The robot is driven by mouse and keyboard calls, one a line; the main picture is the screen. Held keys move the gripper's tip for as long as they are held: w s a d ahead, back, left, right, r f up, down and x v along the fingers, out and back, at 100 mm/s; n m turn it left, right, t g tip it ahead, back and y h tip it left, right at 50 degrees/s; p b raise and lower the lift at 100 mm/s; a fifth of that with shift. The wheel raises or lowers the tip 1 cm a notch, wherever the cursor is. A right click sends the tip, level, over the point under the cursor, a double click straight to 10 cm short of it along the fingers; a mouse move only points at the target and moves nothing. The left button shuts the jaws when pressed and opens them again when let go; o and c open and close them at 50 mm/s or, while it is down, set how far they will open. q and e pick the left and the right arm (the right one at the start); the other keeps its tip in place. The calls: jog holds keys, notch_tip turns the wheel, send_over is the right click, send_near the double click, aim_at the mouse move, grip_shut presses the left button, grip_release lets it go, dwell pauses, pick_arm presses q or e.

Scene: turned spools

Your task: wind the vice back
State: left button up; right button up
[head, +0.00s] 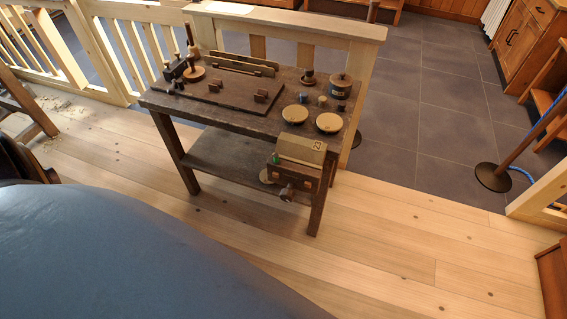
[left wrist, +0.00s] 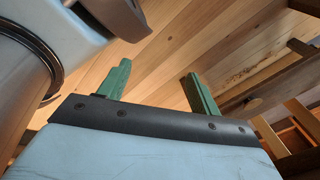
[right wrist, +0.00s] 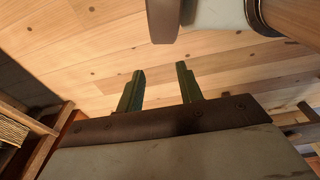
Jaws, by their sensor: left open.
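The vice (head: 293,174) is at the front right corner of the dark workbench (head: 225,121) in the head view. It has a dark wooden front jaw, with a round screw end (head: 287,193) low on its face. A pale block with dark markings (head: 302,149) sits at the top of the vice; I cannot tell whether it is clamped. A small green piece (head: 275,160) shows at its left end. My left gripper (left wrist: 158,86) is open and empty in the left wrist view. My right gripper (right wrist: 160,88) is open and empty in the right wrist view. Neither gripper shows in the head view.
On the bench top are a dark board (head: 226,93), two pale round discs (head: 295,114) (head: 329,122), a round tin (head: 341,86) and turned pieces. A pale railing (head: 285,24) stands behind. A post on a round base (head: 493,177) is at right. The plank floor in front is clear.

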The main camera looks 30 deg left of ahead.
pick_arm(q)
jog(key=w+a+f+m+t+y+b, duration=0.2)
jog(key=w+m+t+b, duration=0.2)
jog(key=w+m+b, duration=0.6)
pick_arm(e)
jog(key=w+t+b, duration=0.1)
jog(key=w+b, duration=0.2)
jog(key=w, duration=0.8)
pick_arm(q)
jog(key=m+t+y+b, duration=0.1)
jog(key=m+t+b, duration=0.7)
jog(key=m+t, duration=0.45)
send_near(286, 199)
jog(key=shift+m+g, duration=0.65)
jog(key=shift+g, duration=0.1)
jog(key=x, duration=0.3)
jog(key=r+b+x, duration=0.1)
jog(key=x, duration=0.7)
jog(key=shift+r+b, duration=0.15)
jog(key=shift+b, duration=0.15)
jog(key=shift+w+a, duration=0.15)
jog(key=shift+w, duration=0.55)
pick_arm(e)
notch_tip(286, 199, up, 10)
jog(key=w+a+t, duration=0.1)
jog(key=w, duration=0.1)
jog(key=shift+a+f, duration=0.25)
jog(key=shift+a, duration=0.1)
pick_arm(q)
jog(key=shift+c, duration=0.3)
